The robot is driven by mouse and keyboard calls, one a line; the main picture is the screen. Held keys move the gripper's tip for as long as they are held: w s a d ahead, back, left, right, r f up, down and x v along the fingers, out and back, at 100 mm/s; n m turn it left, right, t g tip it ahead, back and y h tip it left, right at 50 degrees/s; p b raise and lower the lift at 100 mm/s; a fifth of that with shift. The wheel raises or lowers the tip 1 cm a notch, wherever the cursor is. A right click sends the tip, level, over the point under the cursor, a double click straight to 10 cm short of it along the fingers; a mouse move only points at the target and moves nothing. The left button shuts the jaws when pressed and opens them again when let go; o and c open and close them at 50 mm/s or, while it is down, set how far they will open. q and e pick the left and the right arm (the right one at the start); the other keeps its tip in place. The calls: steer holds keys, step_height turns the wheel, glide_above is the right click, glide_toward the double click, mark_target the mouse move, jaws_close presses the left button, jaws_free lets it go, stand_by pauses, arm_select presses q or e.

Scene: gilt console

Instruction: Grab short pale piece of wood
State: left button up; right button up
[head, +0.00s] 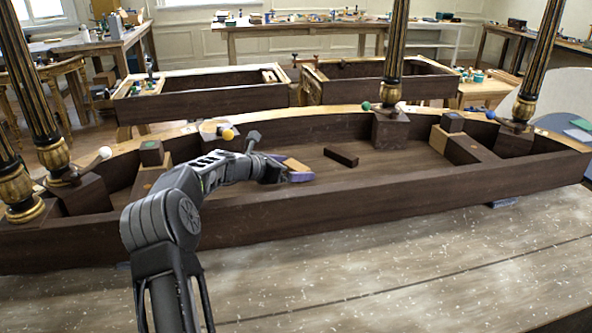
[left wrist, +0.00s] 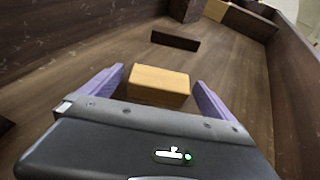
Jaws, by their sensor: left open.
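The short pale piece of wood (left wrist: 158,86) is a light tan block lying on the dark wooden floor of the long console frame. In the left wrist view it sits between the two purple fingers of my left gripper (left wrist: 158,92), with a gap visible on its right side. The gripper is open around it. In the head view the pale block (head: 296,164) shows partly beside the purple fingertips of my left gripper (head: 288,170). My right gripper is not in view.
A dark short block (head: 341,156) lies just beyond the pale one; it also shows in the left wrist view (left wrist: 175,40). The dark front wall of the frame (head: 400,196) stands close to my left arm. Black-and-gold columns (head: 392,60) rise from corner blocks.

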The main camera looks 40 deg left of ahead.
mark_target(292, 167)
arm_select(q)
steer(key=shift+c, duration=0.6)
steer(key=c, duration=1.3)
steer(key=shift+r, duration=0.15)
step_height(292, 167, up, 10)
steer(key=shift+f+p, duration=0.1)
steer(key=shift+p, duration=0.4)
